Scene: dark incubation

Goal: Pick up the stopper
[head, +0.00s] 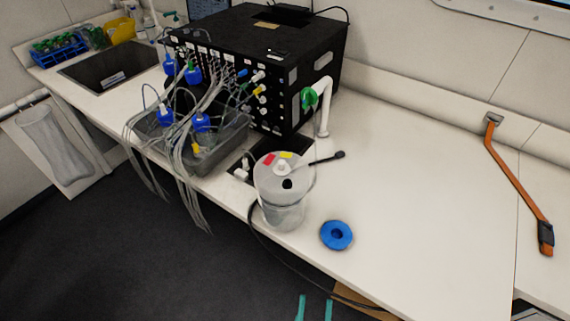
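A clear cylindrical vessel (283,213) with a pale lid stands near the front edge of the white bench. A small black round piece (288,184), which looks like the stopper or a dark hole, is on the lid. A blue round piece with a dark centre (336,235) lies on the bench to the right of the vessel; I cannot tell which of the two is the stopper. Two teal strips at the bottom edge look like the fingertips of my gripper (314,308). They are apart with nothing seen between them, well below the blue piece.
A black box (262,60) with many tubes and a grey tray of blue-capped bottles (190,140) stand left of the vessel. A white pipe with a green valve (312,97) rises behind it. An orange-handled tool (518,182) is at right.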

